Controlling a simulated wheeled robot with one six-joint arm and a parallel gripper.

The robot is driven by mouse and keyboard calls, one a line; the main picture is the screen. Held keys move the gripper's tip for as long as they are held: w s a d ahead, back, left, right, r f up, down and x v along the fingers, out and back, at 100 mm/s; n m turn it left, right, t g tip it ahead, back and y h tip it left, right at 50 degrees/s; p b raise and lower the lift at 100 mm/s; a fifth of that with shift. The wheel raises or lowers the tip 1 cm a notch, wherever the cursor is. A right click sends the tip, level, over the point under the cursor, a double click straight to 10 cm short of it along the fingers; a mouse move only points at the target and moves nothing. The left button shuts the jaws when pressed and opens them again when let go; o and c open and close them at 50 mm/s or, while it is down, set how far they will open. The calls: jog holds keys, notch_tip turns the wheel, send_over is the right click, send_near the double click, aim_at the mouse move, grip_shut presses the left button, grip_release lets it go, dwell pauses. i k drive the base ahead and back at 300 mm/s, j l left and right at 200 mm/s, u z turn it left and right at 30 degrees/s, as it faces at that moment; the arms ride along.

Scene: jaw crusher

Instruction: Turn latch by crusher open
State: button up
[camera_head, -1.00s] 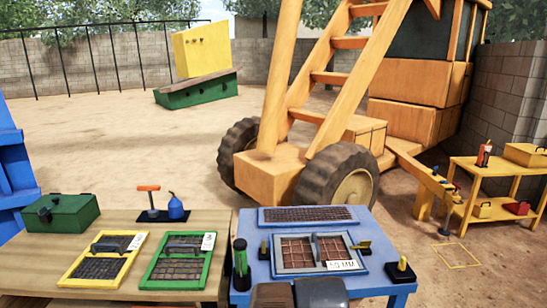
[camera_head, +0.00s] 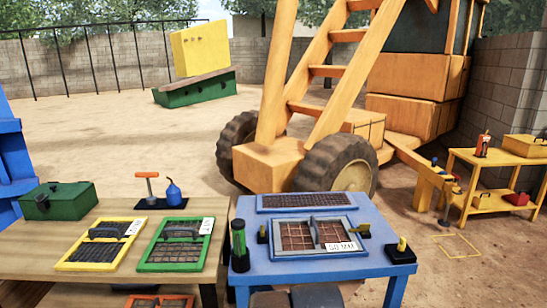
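A blue table (camera_head: 300,270) stands at the bottom centre, holding a framed mesh screen (camera_head: 316,236) labelled "50 MM". A small yellow handle on a dark base (camera_head: 362,231) sits at the screen's right edge. Another small yellow-topped piece (camera_head: 262,235) is at its left. A yellow knob on a black base (camera_head: 401,246) stands at the table's right. I cannot tell which of these is the latch. The large yellow machine (camera_head: 330,120) with wheels and a ladder stands behind the table. My gripper is not recognisable in view; dark rounded shapes at the bottom edge are probably my own body.
A wooden table (camera_head: 30,257) at left holds a green box (camera_head: 58,201), yellow-framed (camera_head: 100,243) and green-framed (camera_head: 175,244) screens and a blue oil can (camera_head: 173,193). A green-black cylinder (camera_head: 239,245) stands on the blue table. A yellow shelf (camera_head: 487,202) and open ground are at right.

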aim_at(362, 227)
jog(key=j, duration=0.25)
jog(key=k, duration=0.25)
jog(key=i+l, duration=1.2)
jog(key=l, duration=0.25)
